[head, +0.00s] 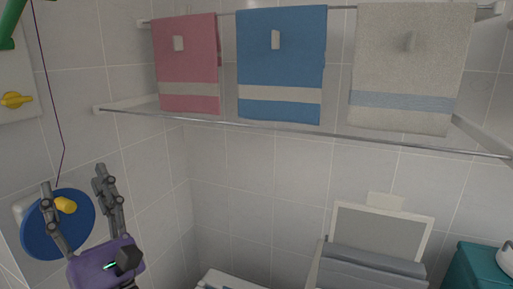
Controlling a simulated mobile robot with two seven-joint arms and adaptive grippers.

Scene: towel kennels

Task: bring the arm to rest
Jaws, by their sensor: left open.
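My left gripper (78,198) is at the lower left of the head view, with its purple body below and its two dark fingers pointing up. The fingers are spread wide apart and nothing shows held between them. Behind it, near the wall, is a blue disc (80,232) with a yellow knob (65,205); I cannot tell whether the fingers touch it. My right gripper is not in view.
A pink towel (188,65), a blue towel (281,65) and a beige towel (412,65) hang from the upper rail. A lower rail (300,130) crosses below them. A grey-lidded box (375,260) and a teal cabinet (478,268) stand lower right.

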